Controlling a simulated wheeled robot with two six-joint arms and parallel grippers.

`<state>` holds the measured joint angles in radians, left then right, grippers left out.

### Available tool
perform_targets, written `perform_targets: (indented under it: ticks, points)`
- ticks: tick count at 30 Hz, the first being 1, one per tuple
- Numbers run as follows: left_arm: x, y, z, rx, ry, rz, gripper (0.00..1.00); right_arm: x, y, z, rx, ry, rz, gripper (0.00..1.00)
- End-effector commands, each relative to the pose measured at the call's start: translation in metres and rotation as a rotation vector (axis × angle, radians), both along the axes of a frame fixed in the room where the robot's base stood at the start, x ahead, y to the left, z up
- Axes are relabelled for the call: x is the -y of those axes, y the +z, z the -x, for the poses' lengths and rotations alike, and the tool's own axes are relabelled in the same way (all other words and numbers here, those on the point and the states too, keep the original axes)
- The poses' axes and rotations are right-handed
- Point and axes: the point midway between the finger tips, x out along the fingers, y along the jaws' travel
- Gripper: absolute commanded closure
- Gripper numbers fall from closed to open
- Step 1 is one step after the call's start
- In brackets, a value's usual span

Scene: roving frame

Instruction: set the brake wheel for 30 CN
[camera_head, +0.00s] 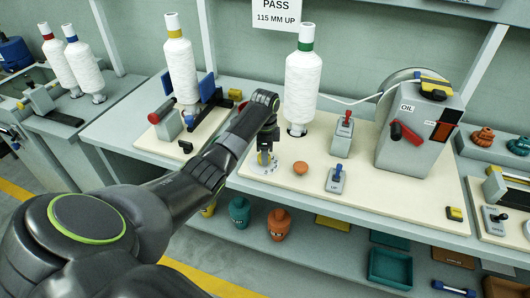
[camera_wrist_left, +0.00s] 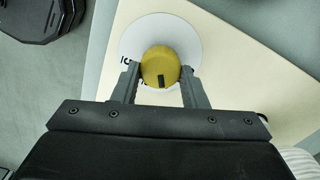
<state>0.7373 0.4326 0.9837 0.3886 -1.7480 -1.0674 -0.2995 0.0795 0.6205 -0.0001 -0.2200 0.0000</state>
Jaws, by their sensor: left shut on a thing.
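The brake wheel is a yellow knob (camera_head: 264,158) on a white round dial (camera_head: 254,167) near the front of the cream board. In the left wrist view the yellow knob (camera_wrist_left: 160,62) sits over the white dial (camera_wrist_left: 190,38). A black mark on the knob points down the picture, toward my wrist. My left gripper (camera_head: 266,150) reaches down from above and is shut on the knob, one finger on each side. Only part of the dial's lettering shows, left of the knob, and I cannot read it. My right gripper is not in view.
An orange-brown button (camera_head: 301,168) and a blue-handled lever (camera_head: 337,178) stand to the right. A red-topped switch (camera_head: 344,132), a grey OIL box (camera_head: 415,130) and a white yarn spool (camera_head: 302,88) stand behind. A "115 MM UP" sign (camera_head: 276,15) hangs above.

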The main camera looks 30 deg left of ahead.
Motion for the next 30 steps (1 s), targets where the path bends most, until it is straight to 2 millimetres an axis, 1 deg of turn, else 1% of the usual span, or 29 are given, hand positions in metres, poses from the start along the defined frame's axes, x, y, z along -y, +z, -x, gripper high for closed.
perform_targets:
  ticks: [5,8,21,30]
  points:
    - [0.0,0.001,0.0,-0.001,0.017,0.001,0.84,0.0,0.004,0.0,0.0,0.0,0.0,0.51]
    - [0.0,0.003,0.0,-0.002,0.049,0.001,0.84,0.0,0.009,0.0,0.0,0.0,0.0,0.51]
    - [-0.001,0.004,-0.001,-0.001,0.332,0.001,0.84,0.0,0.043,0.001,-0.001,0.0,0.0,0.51]
    - [-0.001,0.002,-0.002,0.001,0.479,0.001,0.84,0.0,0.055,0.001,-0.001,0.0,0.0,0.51]
